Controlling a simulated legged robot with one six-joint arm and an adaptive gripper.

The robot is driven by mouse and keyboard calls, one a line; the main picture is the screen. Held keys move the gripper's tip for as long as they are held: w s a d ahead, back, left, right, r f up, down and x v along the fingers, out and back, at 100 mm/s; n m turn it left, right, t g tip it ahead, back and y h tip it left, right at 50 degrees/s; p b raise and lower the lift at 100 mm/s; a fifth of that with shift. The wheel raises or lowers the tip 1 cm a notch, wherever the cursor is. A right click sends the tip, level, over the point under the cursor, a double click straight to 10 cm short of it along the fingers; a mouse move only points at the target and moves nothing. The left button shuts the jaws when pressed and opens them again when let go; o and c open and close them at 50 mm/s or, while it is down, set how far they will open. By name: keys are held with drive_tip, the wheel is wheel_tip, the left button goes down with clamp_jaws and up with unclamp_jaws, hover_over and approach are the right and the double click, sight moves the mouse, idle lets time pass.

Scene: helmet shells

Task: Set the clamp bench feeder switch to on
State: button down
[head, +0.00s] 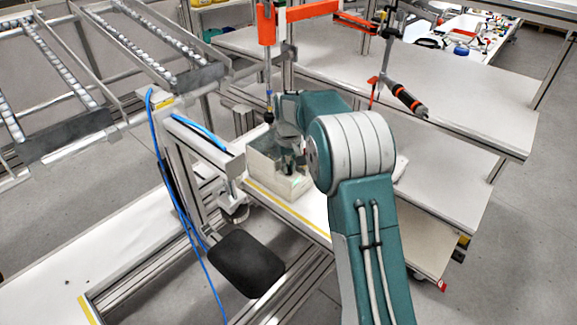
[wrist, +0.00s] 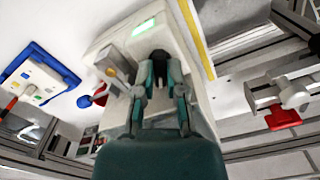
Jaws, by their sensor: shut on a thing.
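The feeder box is a pale beige box (head: 262,176) on the bench left of my arm in the head view. It fills the middle of the wrist view (wrist: 182,50), with a lit green display (wrist: 143,27) at its upper edge. My gripper (wrist: 160,62) reaches onto the box's face, its two teal fingers closed around a small dark part that looks like the switch (wrist: 158,56). The fingers hide most of it, so its on or off position cannot be read. In the head view my gripper (head: 289,152) is at the box, partly behind my arm.
A grey metal fitting (wrist: 117,70) sits left of my fingers. A blue-edged panel (wrist: 38,78) lies further left. A metal clamp with a red part (wrist: 283,117) is at right. An orange tool (head: 266,24) hangs above the box. A black pad (head: 246,264) is in front.

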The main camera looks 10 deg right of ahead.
drive_tip(key=n, duration=0.4)
drive_tip(key=shift+w+r+n, duration=0.1)
drive_tip(key=shift+w+n, duration=0.1)
drive_tip(key=shift+n, duration=0.2)
idle(0.4)
drive_tip(key=c, duration=1)
unclamp_jaws()
drive_tip(key=shift+a, duration=0.1)
wheel_tip(320, 180, up, 12)
drive_tip(key=shift+f, duration=0.1)
